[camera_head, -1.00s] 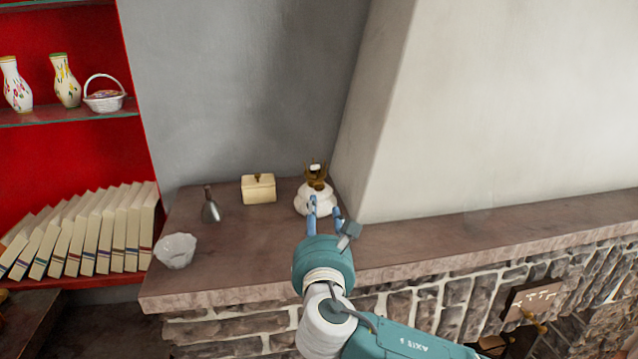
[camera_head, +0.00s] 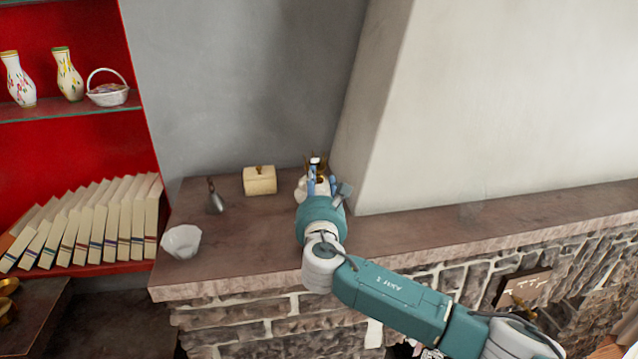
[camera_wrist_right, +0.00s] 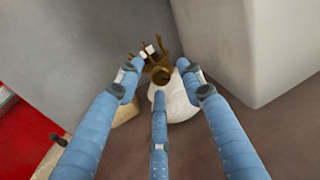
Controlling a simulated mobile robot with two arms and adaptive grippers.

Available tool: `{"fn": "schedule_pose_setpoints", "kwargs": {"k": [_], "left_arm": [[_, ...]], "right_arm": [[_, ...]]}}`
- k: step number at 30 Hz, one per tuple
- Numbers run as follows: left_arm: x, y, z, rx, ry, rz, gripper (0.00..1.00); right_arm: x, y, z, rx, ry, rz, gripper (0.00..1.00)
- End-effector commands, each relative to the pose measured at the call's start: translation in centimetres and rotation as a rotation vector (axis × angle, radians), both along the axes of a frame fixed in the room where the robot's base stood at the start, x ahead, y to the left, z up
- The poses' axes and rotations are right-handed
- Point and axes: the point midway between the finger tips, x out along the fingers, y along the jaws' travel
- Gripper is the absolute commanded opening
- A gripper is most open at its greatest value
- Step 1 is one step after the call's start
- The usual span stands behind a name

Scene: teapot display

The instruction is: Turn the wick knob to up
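The oil lamp has a round white body (camera_head: 301,189) and a brass burner (camera_head: 323,165) on top. It stands on the stone ledge against the grey wall, mostly hidden behind my right gripper (camera_head: 320,180) in the head view. In the right wrist view the white body (camera_wrist_right: 178,103) and the brass burner (camera_wrist_right: 160,72) lie just beyond my spread blue fingers (camera_wrist_right: 160,85). The fingers are apart with nothing between them; whether any touches the lamp I cannot tell. A small white piece shows at the burner, and I cannot tell if it is the wick knob. My left gripper is not in view.
A cream lidded box (camera_head: 260,181), a metal bell-shaped piece with a dark handle (camera_head: 215,197) and a white bowl (camera_head: 181,241) stand left of the lamp on the ledge (camera_head: 235,245). The pale chimney wall (camera_head: 480,110) rises close at right.

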Motion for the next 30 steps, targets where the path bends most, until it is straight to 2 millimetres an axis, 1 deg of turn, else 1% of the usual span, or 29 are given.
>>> {"fn": "schedule_pose_setpoints", "kwargs": {"k": [1, 2, 3, 5, 6, 7, 8, 20, 26, 30], "left_arm": [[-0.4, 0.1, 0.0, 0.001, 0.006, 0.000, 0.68], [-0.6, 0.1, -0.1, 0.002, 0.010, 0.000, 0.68], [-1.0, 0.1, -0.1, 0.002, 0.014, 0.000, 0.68], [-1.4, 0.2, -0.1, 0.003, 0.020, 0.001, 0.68], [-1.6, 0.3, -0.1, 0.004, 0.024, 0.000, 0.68], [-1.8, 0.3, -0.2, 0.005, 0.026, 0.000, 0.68], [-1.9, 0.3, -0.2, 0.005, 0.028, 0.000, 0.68], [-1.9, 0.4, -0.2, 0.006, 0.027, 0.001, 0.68], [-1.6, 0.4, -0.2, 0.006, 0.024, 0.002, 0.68], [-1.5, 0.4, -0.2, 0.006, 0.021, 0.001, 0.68]], "right_arm": [[0.0, 0.0, 0.0, 0.000, 0.000, 0.000, 0.38], [0.0, 0.0, 0.0, 0.000, 0.000, 0.000, 0.36], [0.0, 0.0, 0.0, 0.000, 0.000, 0.000, 0.28], [0.0, 0.0, 0.0, 0.000, 0.000, 0.000, 0.16], [0.0, 0.0, 0.0, 0.000, 0.000, -0.001, 0.08], [0.0, 0.0, 0.0, 0.000, 0.000, -0.001, 0.02], [0.0, 0.0, 0.0, 0.000, 0.000, -0.001, 0.00], [0.0, 0.0, 0.1, 0.030, 0.005, -0.001, 0.00], [0.0, 0.0, 0.2, 0.126, 0.023, -0.001, 0.00], [0.0, -0.1, 0.2, 0.234, 0.045, 0.000, 0.00]]}}
